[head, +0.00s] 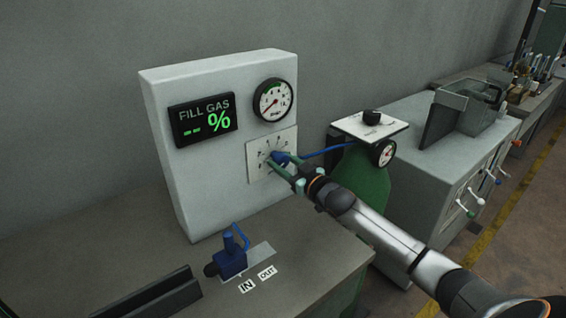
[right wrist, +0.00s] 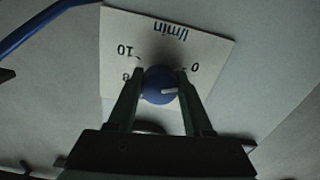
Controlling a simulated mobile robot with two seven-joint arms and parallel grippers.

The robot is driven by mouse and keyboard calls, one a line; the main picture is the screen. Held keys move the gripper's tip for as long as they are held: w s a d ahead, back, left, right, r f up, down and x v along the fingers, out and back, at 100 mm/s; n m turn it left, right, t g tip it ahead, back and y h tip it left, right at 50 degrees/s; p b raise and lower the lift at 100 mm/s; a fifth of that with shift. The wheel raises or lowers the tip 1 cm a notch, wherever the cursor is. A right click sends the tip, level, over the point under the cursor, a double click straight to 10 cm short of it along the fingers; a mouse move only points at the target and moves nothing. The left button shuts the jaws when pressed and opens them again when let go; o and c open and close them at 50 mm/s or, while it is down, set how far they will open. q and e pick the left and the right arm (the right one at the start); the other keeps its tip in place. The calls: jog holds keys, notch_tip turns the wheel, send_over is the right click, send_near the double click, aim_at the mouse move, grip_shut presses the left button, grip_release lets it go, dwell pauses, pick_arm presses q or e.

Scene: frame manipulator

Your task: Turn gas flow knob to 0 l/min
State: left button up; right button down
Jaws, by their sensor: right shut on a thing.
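The gas flow knob (head: 279,157) is blue and sits on a white square dial plate (head: 259,172) on the front of a pale panel. It shows in the right wrist view (right wrist: 159,85) with a white pointer mark. There the plate (right wrist: 222,50) appears upside down, with "l/min", 10, 8 and 0. The pointer is directed to the right, slightly below the 0 label; the right finger hides part of the scale. My right gripper (head: 286,168) is shut on the knob, one finger on each side, as the wrist view shows (right wrist: 160,76). My left gripper is not in view.
A green cylinder (head: 363,180) and blue hose (head: 328,150) are close beside my right arm.

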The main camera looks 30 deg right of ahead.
jog(key=shift+c, duration=1.5)
grip_release()
jog(key=shift+s, duration=0.1)
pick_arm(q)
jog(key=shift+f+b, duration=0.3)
pick_arm(e)
jog(key=s+d, duration=0.1)
jog(key=s, duration=1.1)
jog(key=shift+s, duration=0.15)
